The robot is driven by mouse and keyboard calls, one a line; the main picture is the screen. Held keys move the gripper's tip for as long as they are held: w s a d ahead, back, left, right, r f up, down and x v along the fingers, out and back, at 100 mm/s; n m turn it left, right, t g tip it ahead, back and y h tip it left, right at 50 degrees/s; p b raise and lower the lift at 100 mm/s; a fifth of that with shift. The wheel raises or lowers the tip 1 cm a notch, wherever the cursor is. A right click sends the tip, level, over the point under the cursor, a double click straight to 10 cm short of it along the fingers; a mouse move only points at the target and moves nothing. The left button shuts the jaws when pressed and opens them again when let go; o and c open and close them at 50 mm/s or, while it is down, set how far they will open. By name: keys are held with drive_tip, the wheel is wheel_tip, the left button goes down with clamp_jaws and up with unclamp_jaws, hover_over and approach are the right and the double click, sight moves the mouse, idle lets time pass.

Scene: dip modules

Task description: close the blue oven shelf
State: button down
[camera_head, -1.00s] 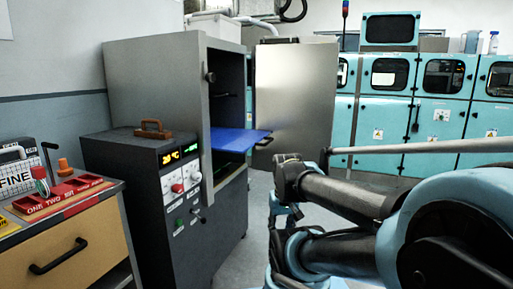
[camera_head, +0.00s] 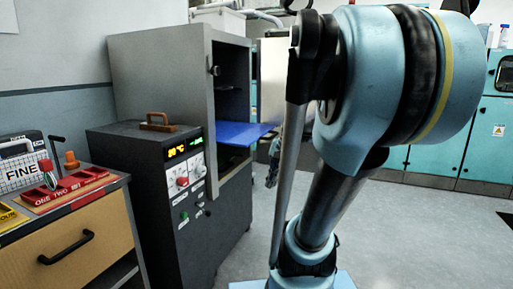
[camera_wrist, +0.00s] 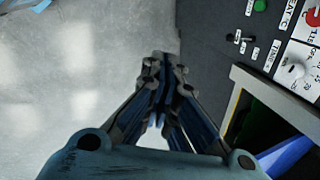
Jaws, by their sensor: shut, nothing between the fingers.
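The blue oven shelf (camera_head: 242,132) sticks out of the front of the grey oven (camera_head: 160,80) in the head view, with its right part past the opening. Its edge also shows at the lower right of the wrist view (camera_wrist: 285,153). My gripper (camera_wrist: 160,62) is shut and empty in the wrist view, over the grey floor, to the left of the oven front and apart from the shelf.
The oven door (camera_head: 273,75) stands open, partly hidden behind my arm. A dark control unit (camera_head: 150,190) with knobs and a brown handle stands beside the oven. A drawer cabinet (camera_head: 85,238) with red trays is at left. Teal cabinets (camera_head: 440,150) line the back; floor at right is clear.

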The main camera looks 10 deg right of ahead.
drive_tip(key=w+d+r+m+t+y, duration=0.1)
drive_tip(key=w+d+r+m+y, duration=0.15)
drive_tip(key=w+m, duration=0.45)
drive_tip(key=w+d+r+m+t+y, duration=0.1)
drive_tip(key=w+d+r+m, duration=0.2)
drive_tip(key=w, duration=0.7)
drive_tip(key=w+d+r+m+y, duration=0.1)
drive_tip(key=w+d+r+m, duration=0.1)
drive_tip(key=w+r+m, duration=0.5)
drive_tip(key=w+a+f+n, duration=0.2)
drive_tip(key=w+a+f, duration=0.5)
drive_tip(key=a+f, duration=0.2)
drive_tip(key=shift+a, duration=0.3)
